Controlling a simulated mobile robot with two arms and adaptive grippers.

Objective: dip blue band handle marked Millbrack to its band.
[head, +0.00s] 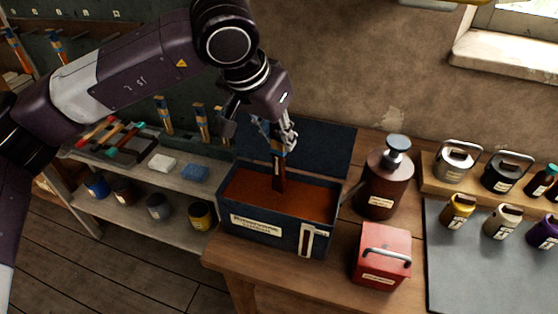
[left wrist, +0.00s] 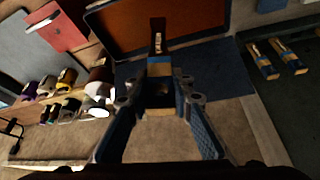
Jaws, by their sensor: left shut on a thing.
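My left gripper (head: 276,132) is shut on a wooden handle (head: 279,172) with a blue band just below the fingers. It holds the handle roughly upright over a dark blue dip box (head: 236,222) filled with orange-brown liquid (head: 247,193). The handle's dark lower end meets the liquid in the picture; I cannot tell how deep it goes. The blue band shows above the liquid. In the left wrist view, the handle (left wrist: 158,68) sits between the fingers (left wrist: 160,100) and points toward the box. Its name is not readable. My right gripper is not in view.
Several other handles (head: 201,122) stand in a rack at the back left. A brown pump bottle (head: 386,183) and a red box (head: 382,256) stand right of the dip box. A dark raised lid (head: 325,140) is behind it. Several small jars (head: 457,209) are at far right.

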